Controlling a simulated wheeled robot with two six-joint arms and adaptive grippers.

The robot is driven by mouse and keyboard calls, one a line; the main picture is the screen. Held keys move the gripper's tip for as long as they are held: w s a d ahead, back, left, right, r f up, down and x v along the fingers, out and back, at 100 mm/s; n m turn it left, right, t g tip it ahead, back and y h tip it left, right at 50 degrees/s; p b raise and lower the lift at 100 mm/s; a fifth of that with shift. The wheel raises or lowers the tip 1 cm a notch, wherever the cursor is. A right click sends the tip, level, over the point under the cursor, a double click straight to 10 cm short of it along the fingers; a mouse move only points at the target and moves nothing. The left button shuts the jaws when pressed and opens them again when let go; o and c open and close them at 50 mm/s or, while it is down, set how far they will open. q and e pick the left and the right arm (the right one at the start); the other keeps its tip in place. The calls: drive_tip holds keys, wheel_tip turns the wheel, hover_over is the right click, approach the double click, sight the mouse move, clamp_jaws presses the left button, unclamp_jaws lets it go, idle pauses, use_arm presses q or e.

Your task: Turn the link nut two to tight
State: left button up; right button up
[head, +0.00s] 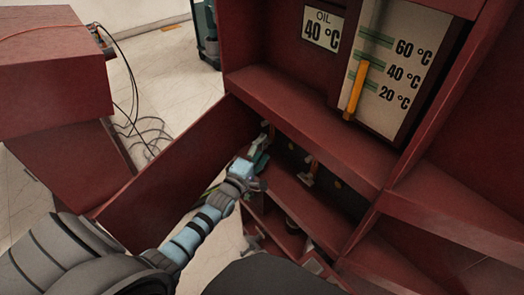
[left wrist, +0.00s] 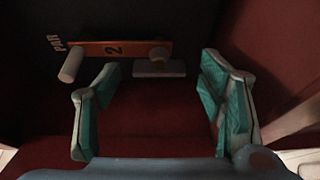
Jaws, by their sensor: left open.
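In the left wrist view an orange link bar (left wrist: 125,49) marked "2" lies across a dark panel. A pale nut with a flat crosspiece (left wrist: 160,66) sits at its right end, and a pale round post (left wrist: 72,65) sticks out at its left end. My left gripper (left wrist: 162,80) is open. Its two green-padded fingers stand apart on either side of the nut, in front of it and not visibly touching it. In the head view the left gripper (head: 259,154) reaches into the red cabinet's lower recess and hides the link there. The right gripper is not in view.
Another orange link (head: 313,166) with a pale nut is to the right in the recess. A red shelf edge (head: 300,120) runs above the gripper. An open red door panel (head: 175,185) stands at the left. A red box and loose cables (head: 150,135) are farther left.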

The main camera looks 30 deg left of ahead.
use_arm(q)
drive_tip(key=shift+w, duration=0.7)
drive_tip(key=shift+c, duration=0.5)
drive_tip(key=shift+a, duration=0.1)
drive_tip(key=c, duration=1.1)
drive_tip(key=shift+o, duration=0.2)
